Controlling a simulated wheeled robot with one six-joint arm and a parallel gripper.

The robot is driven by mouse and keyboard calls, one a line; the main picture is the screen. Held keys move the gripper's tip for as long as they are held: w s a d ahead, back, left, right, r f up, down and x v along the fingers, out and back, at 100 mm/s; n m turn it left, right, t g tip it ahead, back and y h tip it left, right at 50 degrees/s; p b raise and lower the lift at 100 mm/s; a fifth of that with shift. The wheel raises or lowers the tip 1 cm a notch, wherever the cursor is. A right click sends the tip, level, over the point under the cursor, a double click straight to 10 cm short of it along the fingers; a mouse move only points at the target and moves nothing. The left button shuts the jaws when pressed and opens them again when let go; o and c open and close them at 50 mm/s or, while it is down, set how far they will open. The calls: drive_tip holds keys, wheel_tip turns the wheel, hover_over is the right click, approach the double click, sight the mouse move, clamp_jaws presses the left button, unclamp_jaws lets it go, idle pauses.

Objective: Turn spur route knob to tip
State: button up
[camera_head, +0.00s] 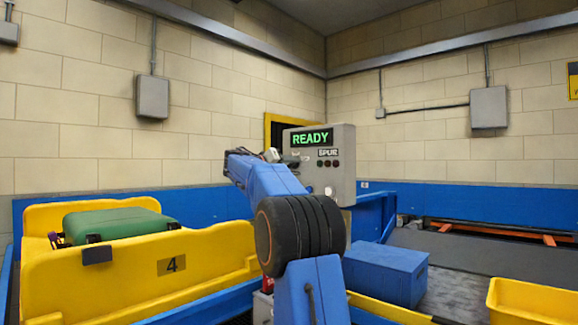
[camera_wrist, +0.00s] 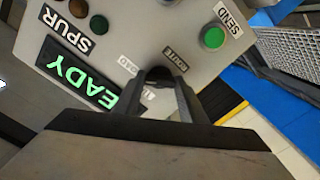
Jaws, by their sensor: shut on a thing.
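The grey control box (camera_head: 341,165) stands beyond my arm in the head view, with a green READY display (camera_head: 311,138) and a SPUR label. In the wrist view its face (camera_wrist: 185,25) is tilted. The dark route knob (camera_wrist: 158,73) is under the ROUTE label (camera_wrist: 175,60). My gripper (camera_wrist: 162,88) is shut on the knob, with its dark fingers at the knob's sides. A label ending in "OAD" (camera_wrist: 127,66) shows beside the knob; another label is partly hidden by the fingers. Which way the knob points cannot be told.
A green SEND button (camera_wrist: 213,37) sits near the knob. A yellow tray (camera_head: 130,270) marked 4 holds a green case (camera_head: 120,222) at left. A blue box (camera_head: 386,274) and a yellow bin (camera_head: 533,300) are at right.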

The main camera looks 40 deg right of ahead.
drive_tip(key=n, duration=0.5)
drive_tip(key=shift+n, duration=0.3)
drive_tip(key=n, duration=0.5)
drive_tip(key=shift+n, duration=0.3)
drive_tip(key=o, duration=1.1)
drive_tip(key=shift+f, duration=0.1)
drive_tip(key=shift+c, duration=0.2)
drive_tip(key=s+a, duration=0.1)
drive_tip(key=a, duration=1.6)
drive_tip(key=shift+s+a, duration=0.15)
drive_tip(key=shift+a, duration=0.05)
